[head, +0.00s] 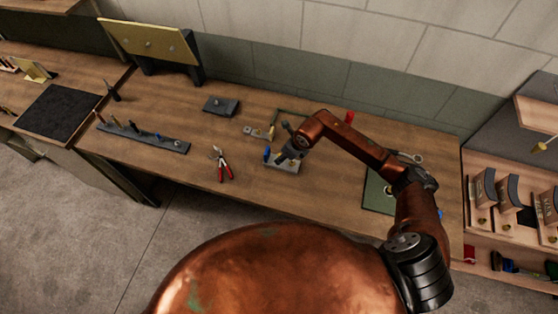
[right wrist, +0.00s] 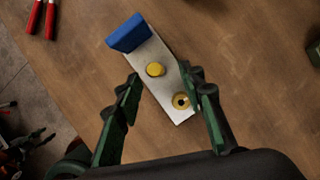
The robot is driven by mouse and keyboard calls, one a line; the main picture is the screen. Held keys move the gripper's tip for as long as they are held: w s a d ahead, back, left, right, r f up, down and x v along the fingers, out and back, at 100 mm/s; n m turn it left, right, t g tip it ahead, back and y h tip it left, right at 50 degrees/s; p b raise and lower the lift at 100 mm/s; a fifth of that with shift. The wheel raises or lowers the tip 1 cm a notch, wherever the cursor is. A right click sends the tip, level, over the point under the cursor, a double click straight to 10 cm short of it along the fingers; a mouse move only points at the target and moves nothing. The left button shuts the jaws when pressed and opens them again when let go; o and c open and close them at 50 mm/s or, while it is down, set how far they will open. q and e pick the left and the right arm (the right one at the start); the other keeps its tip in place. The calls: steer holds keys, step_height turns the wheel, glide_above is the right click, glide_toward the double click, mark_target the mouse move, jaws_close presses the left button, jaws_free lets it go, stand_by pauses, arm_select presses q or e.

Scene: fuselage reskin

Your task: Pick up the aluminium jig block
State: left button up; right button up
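The aluminium jig block (right wrist: 168,86) is a flat silver bar with a blue piece at one end and two brass fittings on top. It lies on the wooden bench, and in the head view the block (head: 286,168) is partly hidden by my right gripper (head: 288,154). In the right wrist view my right gripper (right wrist: 160,72) is open, with its green fingers to either side of the bar. The left finger is apart from the bar; the right finger overlaps its edge in the picture, and I cannot tell whether they touch.
Red-handled pliers (head: 222,164) lie left of the block. A green plate (head: 377,193) lies right. Bare wood surrounds the pliers.

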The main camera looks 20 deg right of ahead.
steer(key=shift+x, duration=1.7)
steer(key=shift+a+r, duration=0.1)
steer(key=shift+a, duration=0.05)
jaws_close()
steer(key=shift+w, duration=0.1)
